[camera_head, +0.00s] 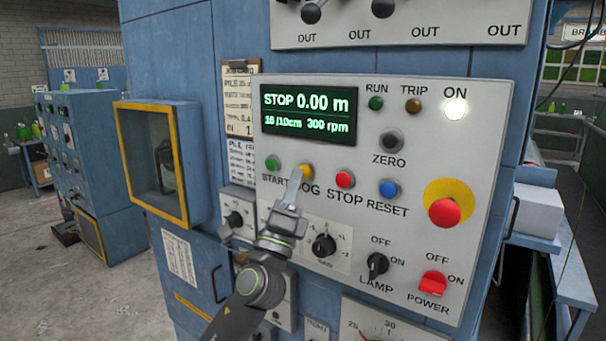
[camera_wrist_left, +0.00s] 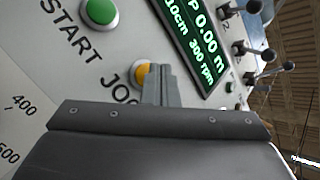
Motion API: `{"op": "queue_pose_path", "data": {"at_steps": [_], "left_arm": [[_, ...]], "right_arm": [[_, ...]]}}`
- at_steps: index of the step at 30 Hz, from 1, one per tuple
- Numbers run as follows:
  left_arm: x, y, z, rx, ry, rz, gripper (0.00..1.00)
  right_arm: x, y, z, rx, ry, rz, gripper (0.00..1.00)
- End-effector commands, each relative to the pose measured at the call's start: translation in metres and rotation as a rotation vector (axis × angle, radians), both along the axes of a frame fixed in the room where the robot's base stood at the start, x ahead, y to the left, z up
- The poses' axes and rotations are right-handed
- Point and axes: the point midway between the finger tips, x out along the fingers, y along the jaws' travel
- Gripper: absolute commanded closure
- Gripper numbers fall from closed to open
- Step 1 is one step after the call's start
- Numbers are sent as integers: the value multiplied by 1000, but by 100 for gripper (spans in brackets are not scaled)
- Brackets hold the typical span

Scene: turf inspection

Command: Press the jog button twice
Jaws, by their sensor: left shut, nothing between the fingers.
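The yellow jog button (camera_head: 305,170) is on the light grey control panel (camera_head: 410,140), between the green start button (camera_head: 272,162) and the red stop button (camera_head: 345,179). My left gripper (camera_head: 295,175) is shut and empty, its fingertips just at the lower left of the jog button. In the left wrist view the fingers (camera_wrist_left: 160,75) overlap part of the jog button (camera_wrist_left: 140,74). I cannot tell whether they touch it. The display (camera_head: 308,115) reads STOP 0.00 m, 300 rpm. My right gripper is not in view.
A blue reset button (camera_head: 388,189), a red emergency stop (camera_head: 444,211) on yellow, a lamp switch (camera_head: 377,265) and a red power switch (camera_head: 433,283) are to the right. A yellow-framed box (camera_head: 152,165) juts out at the left. Levers (camera_head: 311,12) are above.

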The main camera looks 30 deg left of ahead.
Motion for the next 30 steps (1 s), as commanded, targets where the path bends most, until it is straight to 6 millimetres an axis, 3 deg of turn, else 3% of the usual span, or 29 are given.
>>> {"op": "queue_pose_path", "data": {"at_steps": [30], "left_arm": [[8, -1, 0, 0, 0, 0, 100]], "right_arm": [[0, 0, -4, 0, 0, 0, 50]]}}
